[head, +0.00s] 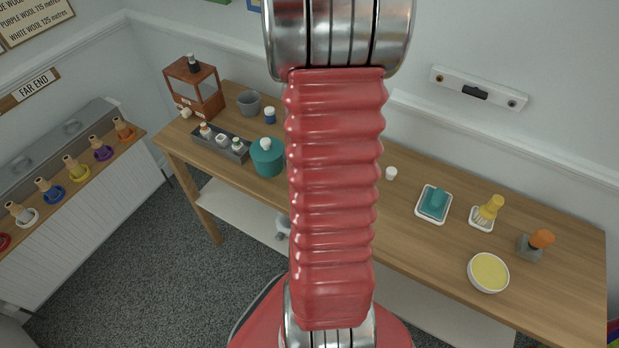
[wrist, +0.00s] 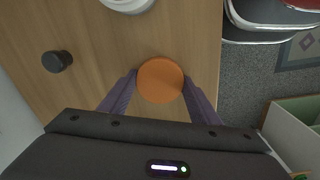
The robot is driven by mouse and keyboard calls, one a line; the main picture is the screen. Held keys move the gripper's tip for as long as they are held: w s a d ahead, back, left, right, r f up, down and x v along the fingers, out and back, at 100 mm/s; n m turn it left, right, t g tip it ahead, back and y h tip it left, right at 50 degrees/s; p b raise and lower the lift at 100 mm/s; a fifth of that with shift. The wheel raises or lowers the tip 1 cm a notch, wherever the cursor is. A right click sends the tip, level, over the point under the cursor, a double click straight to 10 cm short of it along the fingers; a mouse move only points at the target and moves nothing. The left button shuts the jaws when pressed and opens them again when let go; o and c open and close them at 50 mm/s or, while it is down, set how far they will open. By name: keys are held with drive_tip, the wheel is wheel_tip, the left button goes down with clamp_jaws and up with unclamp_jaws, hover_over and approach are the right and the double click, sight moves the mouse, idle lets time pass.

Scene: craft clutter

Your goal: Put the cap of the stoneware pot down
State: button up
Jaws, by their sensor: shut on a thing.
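In the wrist view, my gripper (wrist: 158,84) has its two purple fingers on either side of a round, flat-topped orange cap (wrist: 160,80), and is shut on it. The cap is seen from above, over the wooden table; I cannot tell whether it touches the tabletop. In the head view my own red arm fills the middle, and my gripper does not show. I cannot tell for sure which vessel is the stoneware pot; a grey pot (head: 249,103) stands at the table's far left.
The wooden table (head: 570,215) carries a teal pot (head: 267,160), a teal block on a white tray (head: 433,219) and a yellow-filled bowl (head: 488,286). In the wrist view, a dark knob (wrist: 56,61) and a white round thing (wrist: 128,4) stand near the cap. Bare wood lies left of it.

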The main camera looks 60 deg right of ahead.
drive_tip(key=shift+o, duration=0.2)
drive_tip(key=shift+s+a+f, duration=0.2)
drive_tip(key=shift+s+f, duration=0.1)
drive_tip(key=shift+f, duration=0.4)
drive_tip(key=o, duration=1.4)
drive_tip(key=shift+a+r, duration=0.1)
drive_tip(key=shift+w+r, duration=0.45)
drive_tip(key=shift+r, duration=0.05)
drive_tip(key=shift+c, duration=0.4)
drive_tip(key=shift+o, duration=0.4)
wheel_tip(320, 180, up, 14)
drive_tip(key=shift+s+d, duration=0.4)
